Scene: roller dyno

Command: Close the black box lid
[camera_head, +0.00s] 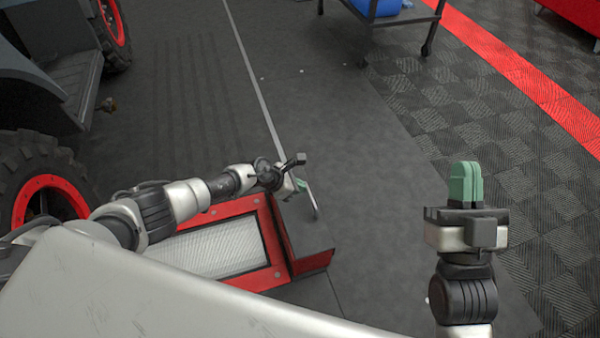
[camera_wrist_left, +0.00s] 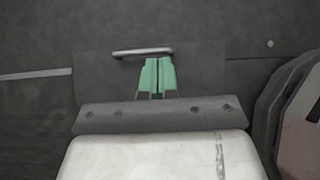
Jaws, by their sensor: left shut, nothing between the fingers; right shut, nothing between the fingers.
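A dark panel with a bar handle, which looks like the black box lid (camera_head: 304,234), is beside the red-framed unit in the head view. In the left wrist view the lid (camera_wrist_left: 205,78) is a dark rectangle with its metal handle (camera_wrist_left: 143,51) along the far edge. I cannot tell how far the lid stands open. My left gripper (camera_head: 300,186) is shut and empty close to the handle. Its green fingertips (camera_wrist_left: 158,62) appear just beside the handle; contact is unclear. My right gripper (camera_head: 466,166) is shut and empty, raised at the right, away from the lid.
The red frame (camera_head: 260,281) around a pale ribbed roller lies under my left arm. A vehicle with a red-rimmed wheel (camera_head: 45,190) stands at the left. A wheeled cart (camera_head: 398,18) with a blue item is at the back.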

